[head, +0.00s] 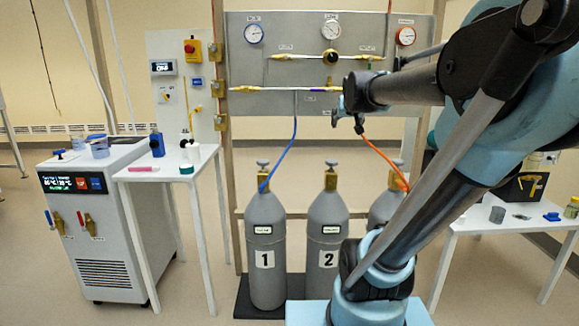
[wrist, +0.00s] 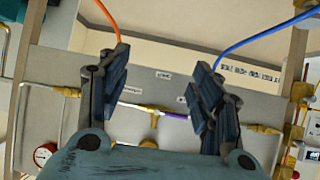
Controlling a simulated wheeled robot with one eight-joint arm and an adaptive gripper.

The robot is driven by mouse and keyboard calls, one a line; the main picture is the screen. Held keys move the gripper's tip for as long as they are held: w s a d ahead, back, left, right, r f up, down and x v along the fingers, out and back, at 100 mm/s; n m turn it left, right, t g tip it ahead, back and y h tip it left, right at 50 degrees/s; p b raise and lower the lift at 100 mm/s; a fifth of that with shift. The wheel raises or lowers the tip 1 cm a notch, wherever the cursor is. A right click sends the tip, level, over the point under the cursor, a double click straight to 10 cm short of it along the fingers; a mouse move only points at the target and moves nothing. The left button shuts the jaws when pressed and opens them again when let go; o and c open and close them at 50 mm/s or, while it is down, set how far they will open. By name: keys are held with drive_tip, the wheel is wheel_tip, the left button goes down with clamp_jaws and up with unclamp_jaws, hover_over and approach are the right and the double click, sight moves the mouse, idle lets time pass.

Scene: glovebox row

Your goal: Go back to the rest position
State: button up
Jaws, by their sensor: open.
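My gripper (head: 347,112) is in front of the grey gas panel (head: 275,65), at its lower right part in the head view. My arm comes in from the right and hides part of the panel and the third cylinder. In the wrist view my gripper (wrist: 158,88) has its two dark fingers spread apart with nothing between them. Behind the fingers, the panel (wrist: 60,110) shows upside down with brass fittings and a purple tube section (wrist: 172,118).
Grey cylinders marked 1 (head: 265,240) and 2 (head: 326,240) stand below the panel. A blue hose (head: 280,158) and an orange hose (head: 383,158) hang down. A chiller (head: 95,225) and white table (head: 165,172) stand left; another table (head: 490,222) stands right. Floor between is clear.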

drive_tip(key=s+a+f+n+g+y, duration=0.1)
drive_tip(key=s+f+g, duration=0.8)
drive_tip(key=s+f, duration=2)
drive_tip(key=shift+s+a+g, duration=0.3)
drive_tip(key=shift+s+a, duration=0.05)
drive_tip(key=shift+s, duration=0.3)
drive_tip(key=shift+w+f, duration=0.15)
drive_tip(key=shift+w, duration=0.35)
